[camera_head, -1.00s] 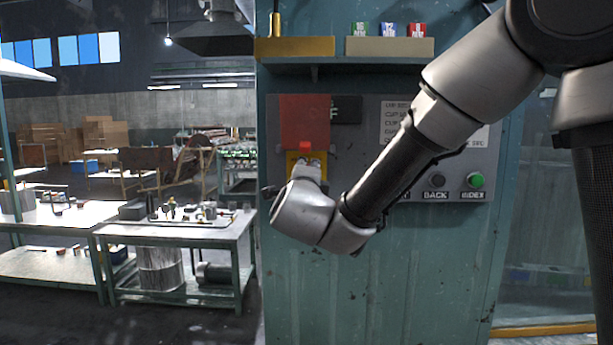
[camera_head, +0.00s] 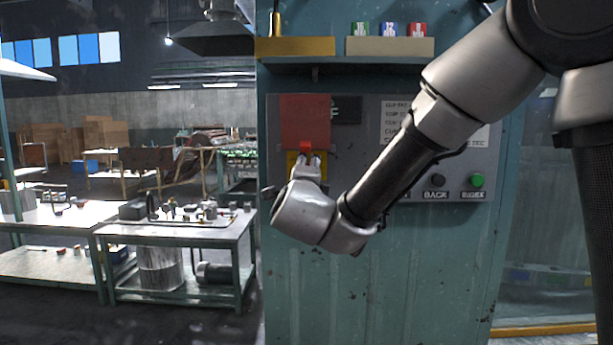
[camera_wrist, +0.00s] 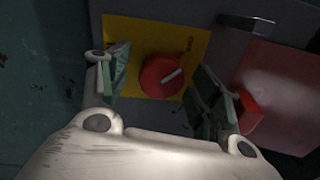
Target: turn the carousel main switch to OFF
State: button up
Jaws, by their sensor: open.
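The bar lies at a slant. My gripper (camera_wrist: 165,88) is open, with one finger on each side of the knob and a gap to each. In the head view my gripper (camera_head: 306,168) is in front of the yellow plate (camera_head: 291,160) and hides the knob. A red panel (camera_head: 305,120) covers part of a dark label above; only an "F" shows.
The grey control box (camera_head: 400,190) also carries BACK (camera_head: 438,182) and green INDEX (camera_head: 476,181) buttons to the right. A red part (camera_wrist: 250,108) sits close beside one finger in the wrist view. A shelf (camera_head: 390,60) juts out above.

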jog(key=s, duration=1.2)
jog(key=shift+a+f, duration=0.2)
jog(key=shift+f, duration=0.15)
